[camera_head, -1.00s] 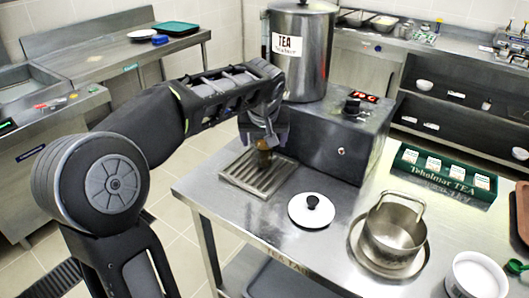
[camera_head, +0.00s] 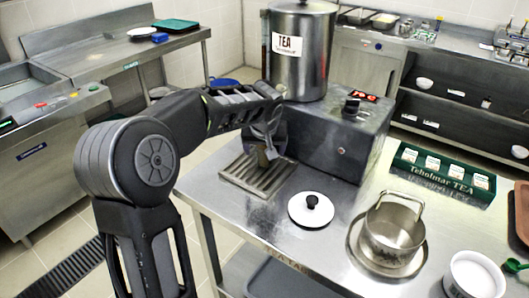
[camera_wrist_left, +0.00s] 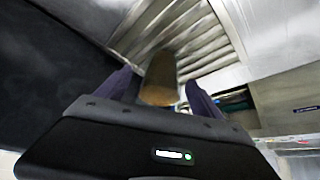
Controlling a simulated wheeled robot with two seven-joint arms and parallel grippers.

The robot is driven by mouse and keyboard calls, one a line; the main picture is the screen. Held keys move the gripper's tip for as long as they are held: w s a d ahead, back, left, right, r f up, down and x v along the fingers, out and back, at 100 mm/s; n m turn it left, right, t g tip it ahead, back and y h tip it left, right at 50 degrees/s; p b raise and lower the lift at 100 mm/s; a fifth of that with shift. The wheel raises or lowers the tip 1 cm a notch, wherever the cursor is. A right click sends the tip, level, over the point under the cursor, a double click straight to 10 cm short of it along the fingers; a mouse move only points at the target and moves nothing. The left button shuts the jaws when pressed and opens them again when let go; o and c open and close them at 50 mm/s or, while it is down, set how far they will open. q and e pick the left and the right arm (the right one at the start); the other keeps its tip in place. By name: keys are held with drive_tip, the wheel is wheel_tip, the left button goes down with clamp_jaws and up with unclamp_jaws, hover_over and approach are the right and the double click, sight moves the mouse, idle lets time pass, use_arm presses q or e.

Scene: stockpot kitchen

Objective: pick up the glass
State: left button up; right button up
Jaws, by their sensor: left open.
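The glass (camera_wrist_left: 161,78) is a small brown-tinted cup on the slatted drip tray (camera_head: 240,172), below the tea urn. In the head view only a small brownish part of the glass (camera_head: 262,157) shows beneath my left gripper (camera_head: 266,144). In the left wrist view my left gripper (camera_wrist_left: 160,92) is open, with one dark finger on each side of the glass. I cannot tell whether either finger touches it. My right gripper is not in view.
The steel tea urn (camera_head: 303,55) and its grey base box (camera_head: 335,140) stand right behind the tray. A white lid (camera_head: 311,210), a steel pot (camera_head: 391,232), a white bowl (camera_head: 474,275) and a green tea box (camera_head: 446,176) are on the table to the right.

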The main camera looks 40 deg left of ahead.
use_arm(q)
drive_tip(key=shift+f, duration=0.1)
drive_tip(key=shift+c, duration=0.5)
clamp_jaws()
idle(0.7)
